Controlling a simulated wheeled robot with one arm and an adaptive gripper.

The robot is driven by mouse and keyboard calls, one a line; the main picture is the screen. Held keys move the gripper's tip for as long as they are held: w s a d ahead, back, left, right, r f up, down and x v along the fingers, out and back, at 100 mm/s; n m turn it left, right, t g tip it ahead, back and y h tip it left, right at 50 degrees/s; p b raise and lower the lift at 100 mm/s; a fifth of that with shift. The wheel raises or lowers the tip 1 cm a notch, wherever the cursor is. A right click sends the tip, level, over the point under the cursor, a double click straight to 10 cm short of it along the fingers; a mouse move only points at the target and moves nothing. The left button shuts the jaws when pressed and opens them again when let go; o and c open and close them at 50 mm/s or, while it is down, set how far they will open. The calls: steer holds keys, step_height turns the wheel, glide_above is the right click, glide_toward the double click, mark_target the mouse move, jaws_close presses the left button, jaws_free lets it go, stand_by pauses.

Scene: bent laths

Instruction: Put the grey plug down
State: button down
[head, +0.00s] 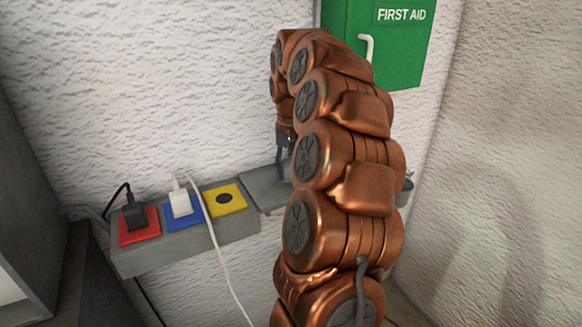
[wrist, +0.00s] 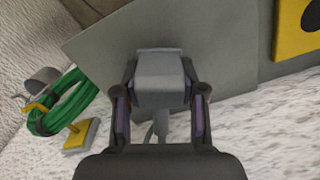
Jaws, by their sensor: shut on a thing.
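The grey plug (wrist: 160,80) is between the two fingers of my gripper (wrist: 160,100) in the wrist view, and the fingers are shut on it. A short grey cord end shows below the plug. Behind the plug is a bare grey shelf surface (wrist: 100,50); I cannot tell whether the plug touches it. In the head view my gripper (head: 286,158) is partly hidden behind my arm, over the grey shelf (head: 262,188) to the right of the socket strip. The plug is hard to make out there.
The grey strip (head: 185,243) carries a red socket (head: 139,237) with a black plug (head: 133,212), a blue socket (head: 186,222) with a white plug (head: 181,203), and an empty yellow socket (head: 226,200). A green first aid box (head: 408,60) hangs above. A green hose coil (wrist: 68,105) hangs nearby.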

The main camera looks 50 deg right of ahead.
mark_target(291, 160)
steer(key=shift+f+b, duration=0.5)
steer(key=shift+f, duration=0.1)
steer(key=c, duration=0.7)
jaws_free()
steer(key=shift+o, duration=0.2)
steer(key=shift+r, duration=0.15)
steer(key=shift+r+p, duration=0.65)
steer(key=shift+r, duration=0.05)
step_height(291, 160, up, 8)
steer(key=shift+r+b, duration=0.15)
steer(key=shift+b, duration=0.55)
step_height(291, 160, up, 3)
steer(key=p, duration=0.3)
steer(key=shift+r, duration=0.15)
